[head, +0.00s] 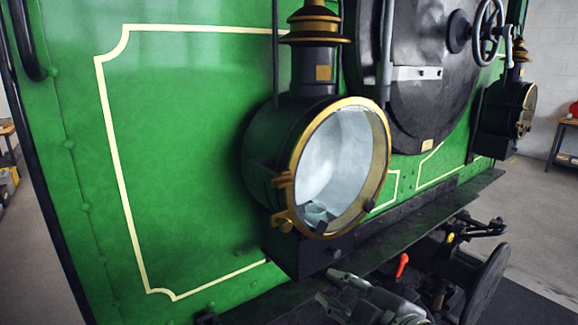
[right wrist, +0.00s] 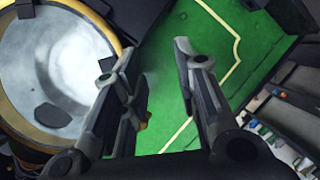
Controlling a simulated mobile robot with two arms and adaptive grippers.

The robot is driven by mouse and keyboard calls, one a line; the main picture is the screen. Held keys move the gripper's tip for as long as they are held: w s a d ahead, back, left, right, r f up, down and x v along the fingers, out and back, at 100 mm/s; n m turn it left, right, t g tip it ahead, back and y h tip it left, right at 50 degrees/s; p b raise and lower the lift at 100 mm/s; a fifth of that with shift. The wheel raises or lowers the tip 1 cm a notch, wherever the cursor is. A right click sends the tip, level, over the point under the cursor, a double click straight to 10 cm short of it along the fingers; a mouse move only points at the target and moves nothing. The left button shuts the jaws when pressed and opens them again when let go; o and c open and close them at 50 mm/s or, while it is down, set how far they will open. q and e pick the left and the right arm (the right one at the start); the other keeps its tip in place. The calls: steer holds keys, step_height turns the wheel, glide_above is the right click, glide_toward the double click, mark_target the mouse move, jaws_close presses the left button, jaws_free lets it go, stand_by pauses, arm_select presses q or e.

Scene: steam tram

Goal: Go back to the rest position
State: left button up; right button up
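My right gripper (head: 334,287) shows at the bottom of the head view, low in front of the tram and below the near lamp (head: 338,170). In the right wrist view its two fingers (right wrist: 158,52) stand apart with nothing between them, and the green tram panel (right wrist: 205,70) shows behind the gap. The lamp's glass and brass rim (right wrist: 117,32) fill the left of that view, close beside the left finger; I cannot tell whether they touch. My left gripper is not in view.
The tram's green front (head: 190,150) stands close ahead, with a dark ledge (head: 400,235) along its foot. A round buffer (head: 487,283) juts out at lower right. A second lamp (head: 522,108) is farther right. Grey floor (head: 540,215) lies open at the right.

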steer(key=s+d+f+m+g+h, duration=0.1)
steer(key=s+d+f+m, duration=0.15)
steer(key=f, duration=0.35)
steer(key=s+d+f+m+g+h, duration=0.1)
steer(key=f+m, duration=0.2)
steer(key=f, duration=0.3)
steer(key=s+d+f+m+g+h, duration=0.2)
steer(key=s+d+f+m+g, duration=0.2)
steer(key=s+f, duration=0.6)
steer(key=s+d+f+m+g+h, duration=0.2)
steer(key=s+d+f+m+g, duration=0.15)
steer(key=s+f, duration=0.55)
step_height(320, 180, down, 26)
steer(key=s+g+b, duration=0.1)
steer(key=s+d+f, duration=0.2)
steer(key=s+f, duration=0.6)
steer(key=f, duration=0.1)
steer(key=s+d+f+g+b, duration=0.1)
steer(key=s+d+f, duration=0.1)
steer(key=s+f, duration=0.7)
steer(key=shift+s+f, duration=0.3)
steer(key=shift+g, duration=0.25)
